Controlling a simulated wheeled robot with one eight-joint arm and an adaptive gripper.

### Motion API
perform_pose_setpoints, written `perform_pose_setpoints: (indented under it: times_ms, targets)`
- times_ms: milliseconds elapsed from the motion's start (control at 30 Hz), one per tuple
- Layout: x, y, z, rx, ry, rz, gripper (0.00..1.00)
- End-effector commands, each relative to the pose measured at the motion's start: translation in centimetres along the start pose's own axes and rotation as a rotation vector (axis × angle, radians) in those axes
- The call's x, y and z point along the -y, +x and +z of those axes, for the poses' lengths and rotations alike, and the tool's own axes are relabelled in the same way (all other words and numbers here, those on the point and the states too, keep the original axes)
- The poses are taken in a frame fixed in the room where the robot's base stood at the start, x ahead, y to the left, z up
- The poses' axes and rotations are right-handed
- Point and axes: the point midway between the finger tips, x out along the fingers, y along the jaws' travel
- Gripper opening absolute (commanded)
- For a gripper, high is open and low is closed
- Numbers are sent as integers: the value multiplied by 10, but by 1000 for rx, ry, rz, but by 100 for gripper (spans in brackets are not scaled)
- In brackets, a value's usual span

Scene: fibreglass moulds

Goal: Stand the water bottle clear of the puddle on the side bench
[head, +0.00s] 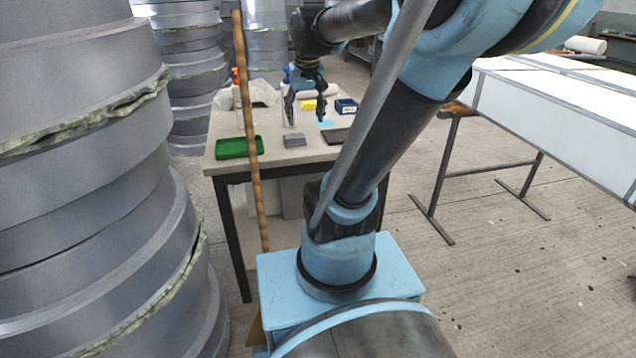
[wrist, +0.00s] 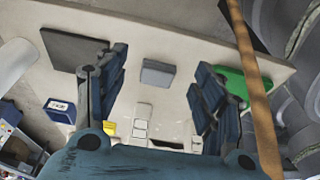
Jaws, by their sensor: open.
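My gripper (head: 305,104) is open above the side bench (head: 222,135), fingers pointing down; its two fingers also show spread in the wrist view (wrist: 162,82). I cannot pick out the water bottle for certain. A white bottle-like thing with an orange top (head: 236,86) stands at the bench's back left. Small pale objects (wrist: 141,122) show between the fingers in the wrist view, partly cut off by the gripper body. Nothing is visibly held.
The bench also bears a green tray (head: 238,147), a grey block (head: 294,140), a dark flat plate (head: 336,136), a yellow box (head: 309,105) and a blue box (head: 346,106). A wooden pole (head: 251,150) stands before the bench. Stacked moulds (head: 90,180) crowd the left.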

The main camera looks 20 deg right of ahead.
Motion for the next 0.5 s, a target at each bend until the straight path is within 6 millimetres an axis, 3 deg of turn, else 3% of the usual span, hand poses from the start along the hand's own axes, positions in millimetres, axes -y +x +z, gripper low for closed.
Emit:
perform_pose_setpoints:
  times_ms: [33, 100, 300, 500]
  targets:
    - [0, 9, 23, 8, -1, 0, 63]
    - [0, 22, 51, 21, -2, 0, 63]
    - [1, 60, 125, 53, -6, -1, 63]
    - [0, 90, 173, 75, -9, -1, 63]
